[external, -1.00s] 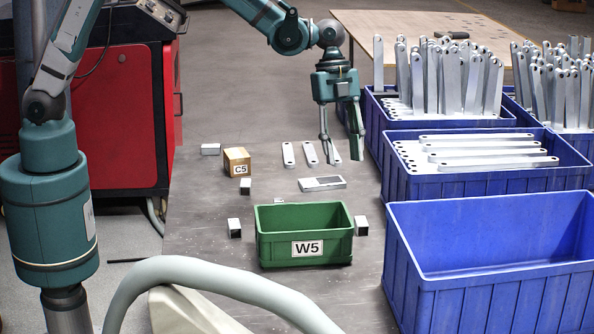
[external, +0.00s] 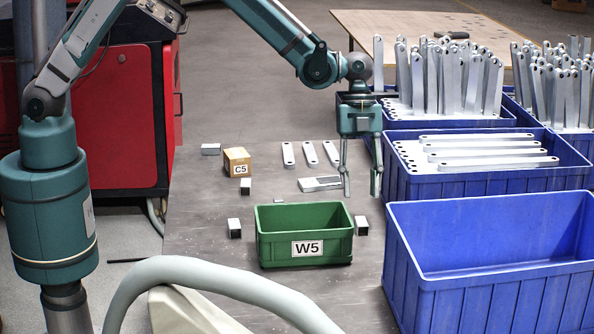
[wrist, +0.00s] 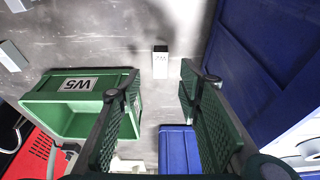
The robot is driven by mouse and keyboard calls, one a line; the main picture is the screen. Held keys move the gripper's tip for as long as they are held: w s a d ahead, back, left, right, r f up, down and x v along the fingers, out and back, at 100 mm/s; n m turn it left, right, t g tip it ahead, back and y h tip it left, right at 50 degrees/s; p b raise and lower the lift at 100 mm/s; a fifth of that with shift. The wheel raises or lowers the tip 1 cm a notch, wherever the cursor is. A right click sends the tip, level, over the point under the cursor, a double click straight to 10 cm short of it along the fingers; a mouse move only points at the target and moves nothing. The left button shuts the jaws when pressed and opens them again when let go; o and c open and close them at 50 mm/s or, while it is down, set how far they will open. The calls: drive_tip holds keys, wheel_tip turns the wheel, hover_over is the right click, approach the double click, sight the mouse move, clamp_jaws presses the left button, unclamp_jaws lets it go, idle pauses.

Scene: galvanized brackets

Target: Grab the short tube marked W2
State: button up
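A short light-metal tube (external: 361,225) stands on the table just right of the green bin. The wrist view shows a short tube (wrist: 160,66) with a small dark mark, too small to read surely, possibly W2. My gripper (external: 361,193) is open and empty, pointing down above the table behind this tube in the external view. In the wrist view my gripper (wrist: 161,80) has its fingers apart, with the tube beyond them, roughly in line with the gap. Nothing touches the tube.
The green bin W5 (external: 263,240) is close left of the tube; a blue bin (external: 410,275) is close right. Other short tubes (external: 234,228) (external: 245,186), a C5 box (external: 237,162), flat brackets (external: 310,153) and a rectangular metal piece (external: 315,184) lie on the table.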

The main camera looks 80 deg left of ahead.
sight(361, 221)
drive_tip(key=shift+x, duration=1.25)
drive_tip(key=shift+b, duration=0.3)
drive_tip(key=shift+b+x, duration=0.85)
drive_tip(key=shift+x, duration=1.8)
drive_tip(key=shift+d+r, duration=0.1)
drive_tip(key=c, duration=1)
drive_tip(key=shift+r, duration=0.15)
drive_tip(key=shift+r+p, duration=1.25)
drive_tip(key=shift+r, duration=3.6)
